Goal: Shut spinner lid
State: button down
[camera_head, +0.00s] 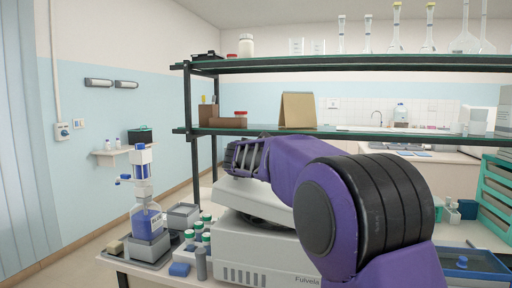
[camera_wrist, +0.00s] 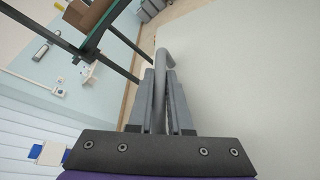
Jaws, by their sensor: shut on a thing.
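The spinner (camera_head: 252,262) is a white benchtop machine on the bench, partly hidden behind my arm. Its pale lid (camera_head: 238,196) is tilted above the body, with a dark gap under it, so it stands partly open. The lid's flat pale face also fills the right of the wrist view (camera_wrist: 245,75). My gripper (camera_head: 243,155) is at the lid's upper edge. In the wrist view its two fingers (camera_wrist: 160,95) are closed around a grey bar-like handle (camera_wrist: 163,62) beside the lid. My arm hides the right part of the spinner and lid.
A two-level shelf (camera_head: 345,64) with glassware spans above and behind the spinner. A bottle with a blue-topped dispenser (camera_head: 146,222) and several green-capped bottles (camera_head: 198,232) stand close at left. A blue tray (camera_head: 470,263) lies at right.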

aim_at(240, 179)
jog(key=shift+n+g, duration=0.3)
jog(key=shift+n, duration=0.4)
jog(key=f, duration=0.1)
jog(key=a+f, duration=0.1)
jog(key=f, duration=0.3)
jog(key=shift+w+a+f+b, duration=0.1)
jog(key=shift+w+a+b, duration=0.05)
jog(key=shift+a+b, duration=0.15)
jog(key=shift+f+h, duration=0.4)
jog(key=shift+f, duration=0.25)
jog(key=shift+f, duration=0.1)
jog(key=c, duration=1.1)
grip_release()
jog(key=v, duration=1.7)
